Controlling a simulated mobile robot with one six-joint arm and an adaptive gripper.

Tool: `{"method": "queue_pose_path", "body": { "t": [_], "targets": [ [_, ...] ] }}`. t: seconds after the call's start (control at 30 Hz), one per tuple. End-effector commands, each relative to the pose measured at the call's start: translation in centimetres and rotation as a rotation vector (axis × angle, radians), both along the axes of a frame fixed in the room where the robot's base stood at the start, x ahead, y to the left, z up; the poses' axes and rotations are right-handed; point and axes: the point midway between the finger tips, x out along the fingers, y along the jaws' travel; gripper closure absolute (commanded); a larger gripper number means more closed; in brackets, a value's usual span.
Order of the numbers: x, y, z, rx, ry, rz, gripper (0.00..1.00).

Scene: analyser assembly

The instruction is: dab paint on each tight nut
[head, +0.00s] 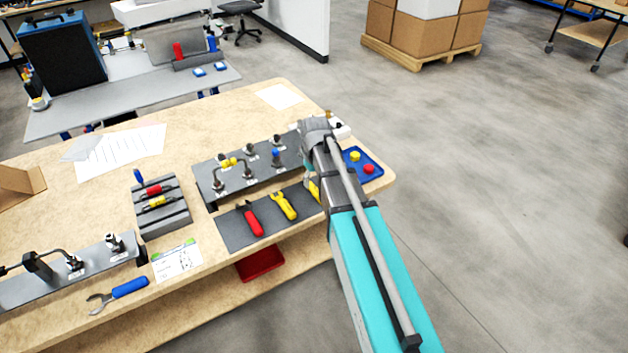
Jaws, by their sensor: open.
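A grey rack plate (237,184) on the bench carries several metal fittings with nuts, with small white labels by them. One fitting has yellow parts (229,162) and one has a blue part (276,154). A second grey plate (40,289) at the front left holds more fittings and a bent tube. A grey block (165,222) holds a red-bodied tool (154,190) and a yellow-bodied tool (156,202); I cannot tell if either is a paint marker. My gripper (315,127) is open at the right end of the rack plate, its fingertips mostly hidden. No paint marks are discernible.
A dark mat (228,232) holds red-handled (250,218) and yellow-handled (284,205) tools. A blue tray (374,157) with yellow and red round pieces lies right of my arm.

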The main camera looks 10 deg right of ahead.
Motion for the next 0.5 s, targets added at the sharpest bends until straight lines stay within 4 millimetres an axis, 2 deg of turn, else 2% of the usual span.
{"method": "queue_pose_path", "body": {
  "t": [0.03, 0.2, 0.5],
  "targets": [
    [0.0, 0.0, -0.9, 0.0, 0.0, 0.0, 0.31],
    [0.0, 0.0, -2.3, 0.0, 0.0, -0.001, 0.31],
    [0.0, -0.1, -3.6, 0.0, 0.0, -0.001, 0.31]
  ]
}}
